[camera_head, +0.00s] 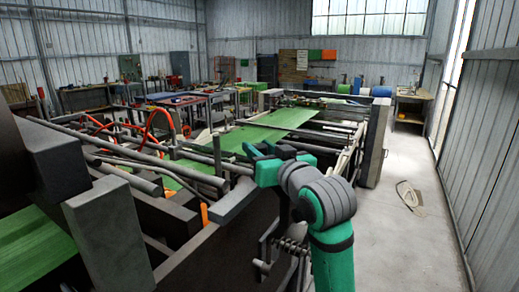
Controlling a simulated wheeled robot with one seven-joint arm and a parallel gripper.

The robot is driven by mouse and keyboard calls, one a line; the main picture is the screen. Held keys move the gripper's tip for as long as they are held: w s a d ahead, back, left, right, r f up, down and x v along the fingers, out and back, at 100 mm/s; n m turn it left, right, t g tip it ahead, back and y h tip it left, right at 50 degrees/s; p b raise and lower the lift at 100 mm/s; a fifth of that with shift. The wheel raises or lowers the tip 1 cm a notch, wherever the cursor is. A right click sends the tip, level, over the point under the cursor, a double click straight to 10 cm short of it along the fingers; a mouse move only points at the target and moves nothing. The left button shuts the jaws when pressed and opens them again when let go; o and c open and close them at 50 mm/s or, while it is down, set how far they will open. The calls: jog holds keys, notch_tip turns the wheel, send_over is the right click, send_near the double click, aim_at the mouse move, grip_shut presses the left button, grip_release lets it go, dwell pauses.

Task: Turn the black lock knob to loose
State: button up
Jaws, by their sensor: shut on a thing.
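My gripper (262,150) is at the end of my green and grey arm, over the near side of the machine, beside the green sheet (284,118). It is seen from behind, and its wrist covers much of it. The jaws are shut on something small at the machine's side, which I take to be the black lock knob. The knob itself is hidden behind the gripper and wrist, so I cannot see its turn position.
Grey rails and rollers (120,138) and a thick grey upright plate (108,232) fill the left. An orange hose (160,118) loops over the machine. A tall grey post (374,140) stands beyond my arm.

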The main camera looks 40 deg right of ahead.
jog(key=n+y, duration=0.1)
jog(key=y, duration=0.2)
jog(key=n+y, duration=0.2)
jog(key=shift+n+y, duration=0.3)
jog(key=shift+y, duration=0.1)
jog(key=n+g+y, duration=0.1)
jog(key=n+y, duration=0.1)
jog(key=y, duration=0.1)
jog(key=n+y, duration=0.2)
jog(key=y, duration=0.2)
jog(key=shift+w+n+g, duration=0.1)
jog(key=shift+n+g, duration=0.2)
jog(key=shift+g, duration=0.1)
jog(key=n+g+y, duration=0.4)
jog(key=y, duration=0.1)
jog(key=shift+f+n+g+y, duration=0.1)
jog(key=shift+n+g+y, duration=1.35)
jog(key=shift+g, duration=0.65)
jog(key=shift+n+g, duration=0.4)
jog(key=shift+n, duration=0.05)
jog(key=o, duration=1.1)
jog(key=shift+c, duration=0.2)
